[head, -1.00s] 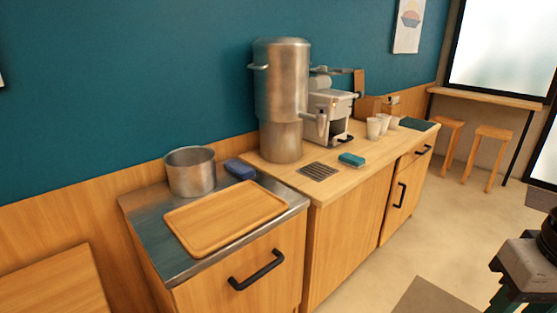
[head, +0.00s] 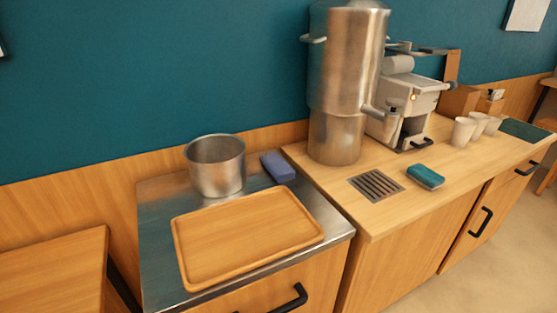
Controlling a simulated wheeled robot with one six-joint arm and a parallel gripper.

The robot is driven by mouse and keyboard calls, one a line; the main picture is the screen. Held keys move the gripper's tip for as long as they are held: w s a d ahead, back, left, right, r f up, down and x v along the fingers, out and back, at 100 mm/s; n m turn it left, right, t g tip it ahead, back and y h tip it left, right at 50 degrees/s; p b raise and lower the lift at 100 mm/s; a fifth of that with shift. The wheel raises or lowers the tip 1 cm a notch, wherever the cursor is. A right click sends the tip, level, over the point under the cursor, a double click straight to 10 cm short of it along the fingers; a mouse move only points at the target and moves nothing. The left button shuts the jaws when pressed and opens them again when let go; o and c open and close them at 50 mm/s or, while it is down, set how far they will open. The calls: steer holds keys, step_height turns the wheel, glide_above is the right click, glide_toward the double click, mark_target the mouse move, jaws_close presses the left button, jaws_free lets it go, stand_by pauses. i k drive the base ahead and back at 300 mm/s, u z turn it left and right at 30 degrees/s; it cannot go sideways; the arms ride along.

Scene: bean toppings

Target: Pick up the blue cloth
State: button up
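A small folded blue thing (head: 279,166), which looks like the blue cloth, lies at the back right of the metal-topped counter (head: 160,255), beside a steel pot (head: 216,166) and behind a wooden tray (head: 245,240). A second small block, teal with a pale lower edge (head: 425,176), lies on the wooden counter to the right; I cannot tell whether it is cloth or sponge. My gripper is out of view.
A tall steel urn (head: 340,85) and a grey machine (head: 404,103) stand behind a drain grate (head: 376,186). White cups (head: 463,131) and a dark mat (head: 525,130) are further right. A lower wooden surface (head: 50,270) is at left.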

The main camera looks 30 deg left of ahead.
mark_target(281, 172)
steer(key=u, duration=0.35)
steer(key=i, duration=0.75)
steer(key=u, duration=0.85)
steer(key=i, duration=0.4)
steer(key=u, duration=0.25)
